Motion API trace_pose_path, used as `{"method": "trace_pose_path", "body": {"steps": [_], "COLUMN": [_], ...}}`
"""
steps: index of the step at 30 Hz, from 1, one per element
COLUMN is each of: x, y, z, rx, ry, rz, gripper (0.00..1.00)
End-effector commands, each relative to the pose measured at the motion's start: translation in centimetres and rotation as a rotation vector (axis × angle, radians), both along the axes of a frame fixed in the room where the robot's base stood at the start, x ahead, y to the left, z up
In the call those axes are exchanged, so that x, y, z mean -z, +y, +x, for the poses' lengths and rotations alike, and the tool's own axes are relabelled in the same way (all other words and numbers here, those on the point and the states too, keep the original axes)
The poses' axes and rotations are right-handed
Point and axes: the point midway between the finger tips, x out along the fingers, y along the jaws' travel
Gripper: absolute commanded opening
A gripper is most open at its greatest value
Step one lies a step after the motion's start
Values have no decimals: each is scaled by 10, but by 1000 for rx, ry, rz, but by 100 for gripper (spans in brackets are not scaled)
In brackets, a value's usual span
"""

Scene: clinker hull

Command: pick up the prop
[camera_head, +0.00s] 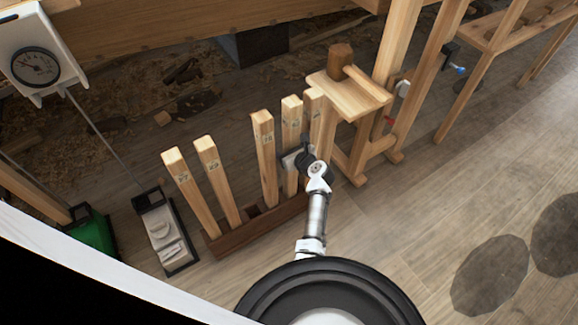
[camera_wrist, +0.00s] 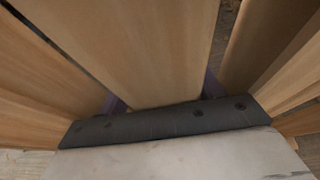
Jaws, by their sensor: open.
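Several pale wooden props stand in a dark brown rack (camera_head: 254,228), leaning slightly, with small marks near their tops. My gripper (camera_head: 295,160) is at the upright prop (camera_head: 291,122) right of the rack's middle, partly covering it. In the wrist view this prop (camera_wrist: 140,45) fills the middle, close to the dark palm edge. The open jaws (camera_wrist: 163,95) show as small purplish parts on either side of it. Whether they touch it I cannot tell. The prop's lower end is hidden in the rack.
Neighbouring props (camera_head: 265,150) stand close on both sides. A wooden stand (camera_head: 350,97) with a block on top is just right of the rack.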

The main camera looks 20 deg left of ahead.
Motion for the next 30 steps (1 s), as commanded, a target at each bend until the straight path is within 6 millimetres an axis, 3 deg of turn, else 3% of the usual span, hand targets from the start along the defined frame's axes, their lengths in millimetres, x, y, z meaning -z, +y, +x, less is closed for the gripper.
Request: {"method": "trace_pose_path", "body": {"steps": [2, 17, 30], "x": [0, 0, -3], "y": [0, 0, 0], "z": [0, 0, 1], "rx": [0, 0, 1], "ry": [0, 0, -3], "rz": [0, 0, 2], "gripper": [65, 0, 0]}}
